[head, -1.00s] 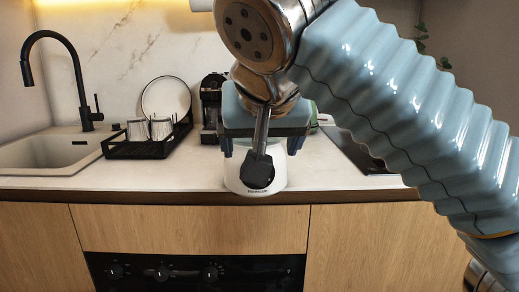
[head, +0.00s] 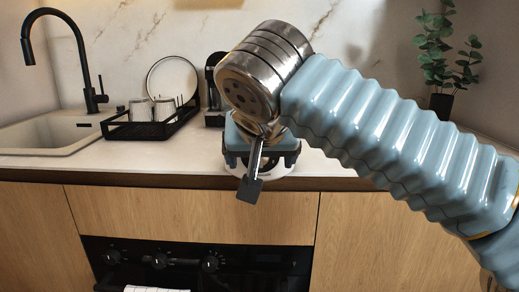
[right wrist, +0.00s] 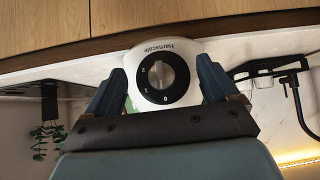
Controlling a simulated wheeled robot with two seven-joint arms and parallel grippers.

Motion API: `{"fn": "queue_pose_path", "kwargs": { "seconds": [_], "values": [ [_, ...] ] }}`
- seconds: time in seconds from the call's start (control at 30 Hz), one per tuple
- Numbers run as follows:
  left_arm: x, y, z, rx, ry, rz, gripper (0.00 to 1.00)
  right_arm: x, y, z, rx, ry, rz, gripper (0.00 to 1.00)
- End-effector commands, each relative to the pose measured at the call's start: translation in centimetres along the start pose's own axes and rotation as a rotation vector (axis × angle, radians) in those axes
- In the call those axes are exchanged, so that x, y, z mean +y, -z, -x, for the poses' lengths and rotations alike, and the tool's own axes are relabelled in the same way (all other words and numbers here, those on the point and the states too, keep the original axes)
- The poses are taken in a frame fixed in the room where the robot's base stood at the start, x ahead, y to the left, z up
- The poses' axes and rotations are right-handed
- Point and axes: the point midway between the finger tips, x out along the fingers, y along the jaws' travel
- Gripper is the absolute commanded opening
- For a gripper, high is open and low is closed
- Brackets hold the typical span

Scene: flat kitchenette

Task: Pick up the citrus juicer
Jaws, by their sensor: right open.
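The citrus juicer, seen as a white, rounded appliance (head: 272,172), stands near the counter's front edge in the head view. My right gripper (head: 262,160) is in front of and over it and hides most of it. In the right wrist view the juicer (right wrist: 190,47) shows its white face, a black dial with a silver knob and upside-down lettering. There my right gripper (right wrist: 162,85) is open, with one finger on each side of the juicer. I cannot tell whether the fingers touch it. My left gripper is not in view.
A black dish rack (head: 153,127) with glasses and a plate stands left, beside the sink (head: 45,133) and black faucet (head: 75,40). A black appliance (head: 214,88) is behind the gripper. A potted plant (head: 443,100) is at the back right. Cabinets and an oven (head: 200,262) are below.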

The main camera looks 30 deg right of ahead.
Motion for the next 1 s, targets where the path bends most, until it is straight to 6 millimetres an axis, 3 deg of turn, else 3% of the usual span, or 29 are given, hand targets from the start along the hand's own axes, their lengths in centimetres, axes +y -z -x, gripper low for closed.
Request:
{"fn": "queue_pose_path", "kwargs": {
  "seconds": [0.13, 0.4, 0.9, 0.97, 1.0],
  "values": [
    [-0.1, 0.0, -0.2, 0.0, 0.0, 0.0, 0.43, 0.0, -0.1, -1.9, -0.001, -0.001, 0.0, 0.87],
    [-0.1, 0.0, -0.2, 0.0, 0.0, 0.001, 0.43, 0.0, 0.0, -2.1, 0.001, 0.0, -0.001, 0.86],
    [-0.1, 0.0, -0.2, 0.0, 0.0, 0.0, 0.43, 0.0, 0.1, -2.1, 0.001, -0.001, -0.001, 0.09],
    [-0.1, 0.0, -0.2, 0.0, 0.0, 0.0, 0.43, 0.0, 0.1, -2.1, 0.001, -0.001, -0.001, 0.0],
    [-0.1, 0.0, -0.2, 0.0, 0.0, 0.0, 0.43, 0.0, 0.1, -2.1, 0.001, -0.001, -0.001, 0.0]
  ]
}}
